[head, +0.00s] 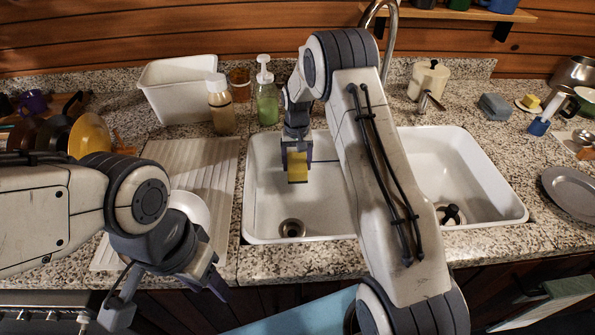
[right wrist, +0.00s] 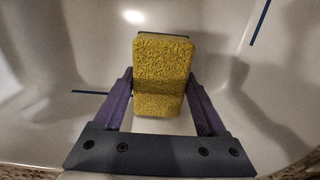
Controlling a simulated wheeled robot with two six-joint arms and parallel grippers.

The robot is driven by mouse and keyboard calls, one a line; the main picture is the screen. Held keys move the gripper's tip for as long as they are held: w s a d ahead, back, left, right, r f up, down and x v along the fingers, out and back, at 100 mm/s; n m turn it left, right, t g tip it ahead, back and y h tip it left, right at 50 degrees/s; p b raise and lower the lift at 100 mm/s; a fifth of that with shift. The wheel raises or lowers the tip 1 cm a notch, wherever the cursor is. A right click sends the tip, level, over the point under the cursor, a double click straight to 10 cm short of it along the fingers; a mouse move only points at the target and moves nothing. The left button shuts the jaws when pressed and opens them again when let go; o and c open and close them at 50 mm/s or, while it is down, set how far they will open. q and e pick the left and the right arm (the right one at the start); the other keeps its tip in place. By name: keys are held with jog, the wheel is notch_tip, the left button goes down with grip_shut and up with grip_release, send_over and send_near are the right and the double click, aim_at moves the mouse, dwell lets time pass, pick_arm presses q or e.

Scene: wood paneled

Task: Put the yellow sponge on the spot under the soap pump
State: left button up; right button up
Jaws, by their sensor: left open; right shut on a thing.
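The yellow sponge (head: 298,168) is in my right gripper (head: 297,152), which is shut on it over the left sink basin (head: 265,205). In the right wrist view the sponge (right wrist: 163,75) sits upright between the two purple fingers, with the pale basin behind it. The soap pump (head: 266,95), a green bottle with a white pump head, stands on the counter behind the basin, up and left of the sponge. I cannot make out a marked spot beneath it. My left gripper (head: 168,297) is open and empty at the counter's front edge, lower left.
A bottle of amber liquid (head: 221,108) and a white tub (head: 178,88) stand left of the soap pump. The right basin (head: 465,170) lies beyond my right arm. A ribbed drainboard (head: 205,160) holds a white plate (head: 190,208). Dark blue strips (right wrist: 260,22) show on the basin.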

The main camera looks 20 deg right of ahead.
notch_tip(320, 180, down, 4)
jog(key=shift+r, duration=0.1)
